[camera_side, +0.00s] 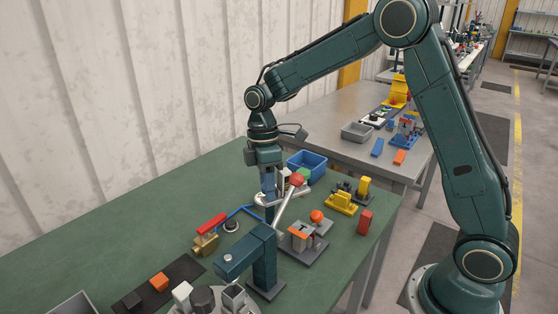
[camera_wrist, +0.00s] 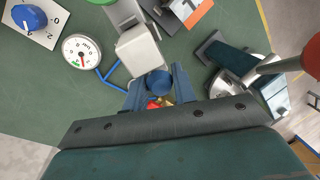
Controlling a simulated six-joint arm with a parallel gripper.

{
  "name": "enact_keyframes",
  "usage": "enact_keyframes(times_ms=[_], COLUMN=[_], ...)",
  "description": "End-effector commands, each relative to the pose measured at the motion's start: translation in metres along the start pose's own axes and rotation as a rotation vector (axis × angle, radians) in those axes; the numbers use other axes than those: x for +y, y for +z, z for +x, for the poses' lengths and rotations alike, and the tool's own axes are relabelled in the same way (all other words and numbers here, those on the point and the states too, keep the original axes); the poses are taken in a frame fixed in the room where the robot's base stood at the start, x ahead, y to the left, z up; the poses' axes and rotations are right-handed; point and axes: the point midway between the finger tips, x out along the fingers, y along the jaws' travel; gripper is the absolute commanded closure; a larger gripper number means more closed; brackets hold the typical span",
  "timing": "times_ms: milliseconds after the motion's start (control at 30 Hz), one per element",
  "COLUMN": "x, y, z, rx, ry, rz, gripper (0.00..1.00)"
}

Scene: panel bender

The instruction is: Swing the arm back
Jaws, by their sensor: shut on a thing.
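My gripper (camera_side: 269,208) points straight down over the green bench, left of the silver rod. In the wrist view its two blue-grey fingers (camera_wrist: 158,88) are closed around a round blue knob (camera_wrist: 157,80). The knob sits at the end of a pale grey block (camera_wrist: 140,48). I cannot tell how the two join. In the side view the gripper's fingertips are partly hidden and the knob cannot be made out. Which part is the bender's arm is not clear from these frames.
A silver lever with a red ball (camera_side: 297,180) rises close right of my gripper, by a dark teal bench device (camera_side: 262,250). A dial gauge (camera_wrist: 82,52) is near. A red-handled brass valve (camera_side: 207,236) stands front left. The bench's back left is clear.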

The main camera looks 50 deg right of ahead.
Motion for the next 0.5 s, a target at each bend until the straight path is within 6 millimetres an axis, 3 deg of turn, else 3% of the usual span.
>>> enact_keyframes(times_ms=[500], x=[-0.0005], y=[-0.0010], z=[-0.0019], rx=[-0.046], ry=[0.006], rz=[-0.252], gripper=[1.00])
